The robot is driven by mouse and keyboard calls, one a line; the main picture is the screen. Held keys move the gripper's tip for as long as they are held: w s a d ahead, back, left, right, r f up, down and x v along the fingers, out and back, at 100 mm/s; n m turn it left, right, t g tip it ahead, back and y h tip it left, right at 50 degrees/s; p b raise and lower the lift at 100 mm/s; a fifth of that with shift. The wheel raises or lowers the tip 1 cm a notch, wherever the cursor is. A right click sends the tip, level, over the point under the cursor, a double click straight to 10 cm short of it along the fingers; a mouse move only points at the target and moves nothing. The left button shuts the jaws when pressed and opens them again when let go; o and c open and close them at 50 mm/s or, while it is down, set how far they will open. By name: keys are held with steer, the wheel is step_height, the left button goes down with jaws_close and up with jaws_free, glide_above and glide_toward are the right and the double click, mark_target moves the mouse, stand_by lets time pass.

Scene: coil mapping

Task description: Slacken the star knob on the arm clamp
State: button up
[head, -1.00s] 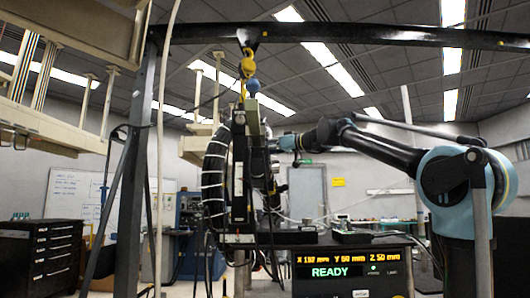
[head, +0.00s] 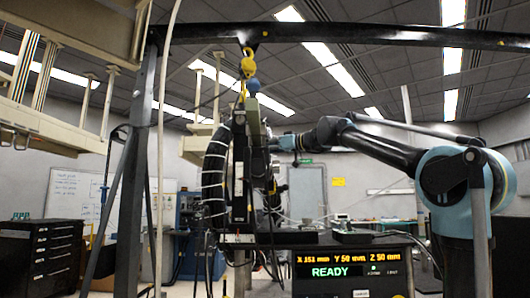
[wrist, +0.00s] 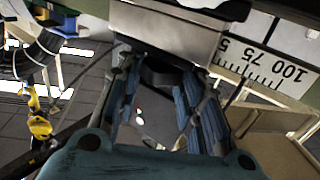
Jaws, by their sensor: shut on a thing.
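In the wrist view my gripper (wrist: 160,88) reaches up with its two blue-grey ribbed fingers around a dark rounded piece (wrist: 162,72), which looks like the star knob. The fingers are shut on it, and its points are mostly hidden. A grey and black block (wrist: 165,28), seemingly part of the arm clamp, sits just above the knob. In the head view my arm comes in from the right and its gripper end (head: 272,148) meets the upright apparatus (head: 238,170). The knob is too small and dark to make out there.
A pale scale bar (wrist: 262,65) with printed numbers runs beside the clamp. A yellow hook (head: 248,65) hangs from the dark overhead beam (head: 340,33). A ribbed black hose (head: 214,180) curves at the apparatus's left. A display unit (head: 345,268) reading READY stands below.

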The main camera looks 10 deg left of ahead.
steer(key=shift+w+n+g, duration=0.2)
steer(key=shift+n+g, duration=0.2)
steer(key=shift+g, duration=0.2)
steer(key=n+g, duration=0.1)
steer(key=g, duration=0.2)
steer(key=shift+w+d+n+y, duration=0.1)
steer(key=shift+w+n+y, duration=0.2)
steer(key=shift+n+y, duration=0.1)
steer(key=n+g, duration=0.2)
steer(key=g, duration=0.1)
steer(key=n+g, duration=0.1)
steer(key=shift+w, duration=0.25)
steer(key=shift+w+a+n+g+h, duration=0.15)
steer(key=shift+n+g+h, duration=0.7)
steer(key=shift+g, duration=0.7)
steer(key=shift+w+a+n+g+h, duration=0.1)
steer(key=shift+n+g+h, duration=0.35)
steer(key=shift+n+g, duration=0.9)
steer(key=shift+w+a+r+n+g+h, duration=0.1)
steer(key=shift+n+g+h, duration=0.45)
steer(key=shift+g, duration=0.3)
steer(key=shift+w+n+g+h, duration=0.1)
steer(key=shift+n+g+h, duration=0.4)
steer(key=shift+g, duration=0.35)
steer(key=o, duration=1.1)
steer(key=shift+c, duration=0.2)
